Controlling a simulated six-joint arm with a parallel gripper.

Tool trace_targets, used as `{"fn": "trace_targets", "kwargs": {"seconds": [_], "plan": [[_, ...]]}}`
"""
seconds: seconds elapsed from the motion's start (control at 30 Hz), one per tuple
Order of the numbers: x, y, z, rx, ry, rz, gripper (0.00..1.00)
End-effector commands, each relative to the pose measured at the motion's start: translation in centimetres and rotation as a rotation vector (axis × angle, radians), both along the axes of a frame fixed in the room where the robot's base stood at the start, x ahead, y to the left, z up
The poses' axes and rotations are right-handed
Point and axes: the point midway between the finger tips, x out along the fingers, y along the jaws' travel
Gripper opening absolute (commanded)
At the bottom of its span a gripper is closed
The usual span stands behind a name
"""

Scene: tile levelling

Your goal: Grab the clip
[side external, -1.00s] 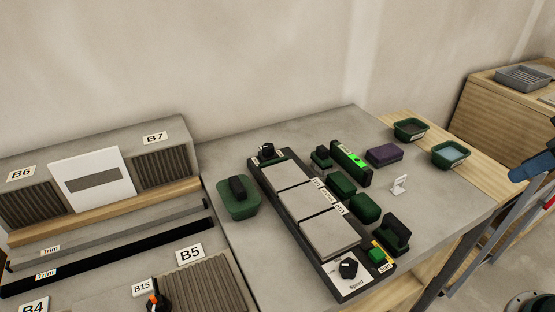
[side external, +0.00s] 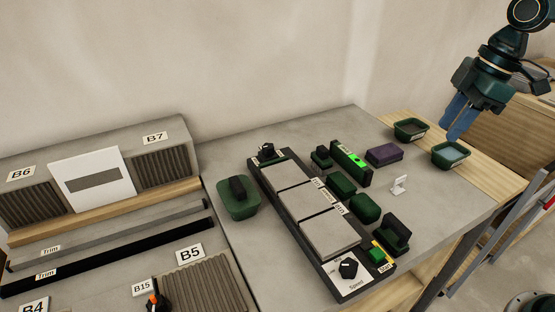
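A small white clip (side external: 399,185) stands on the grey worktop, right of the tile rig and in front of the purple block. My gripper (side external: 455,123) hangs in the air at the upper right, above and beyond the clip, near the two green bowls. Its blue fingers point down and to the left. They look slightly apart at this angle, but whether they are open is not clear. Nothing shows between them. The clip is fully in view and apart from my gripper.
Green bowls (side external: 410,130) and (side external: 451,154) stand at the worktop's wooden right edge. A purple block (side external: 383,154), a level with a bright green face (side external: 351,162) and several green blocks stand around the clip. Worktop right of the clip is clear.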

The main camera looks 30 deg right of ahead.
Motion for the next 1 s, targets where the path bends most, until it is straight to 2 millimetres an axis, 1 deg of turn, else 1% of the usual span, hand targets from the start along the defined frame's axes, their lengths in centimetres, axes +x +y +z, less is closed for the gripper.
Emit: {"fn": "trace_targets", "kwargs": {"seconds": [0.03,0.2,0.5,0.63,0.73,1.0], "plan": [[0.9,-0.6,-0.6,0.007,0.01,0.045,0.3],[3.3,-2.1,-2.4,0.034,0.021,0.216,0.3],[6.8,-5.3,-6.2,0.1,0.008,0.502,0.3],[7.5,-6.3,-7.6,0.124,-0.003,0.586,0.3],[7.8,-6.7,-8.2,0.134,-0.011,0.628,0.3],[8.0,-6.9,-8.5,0.14,-0.016,0.649,0.3]]}}
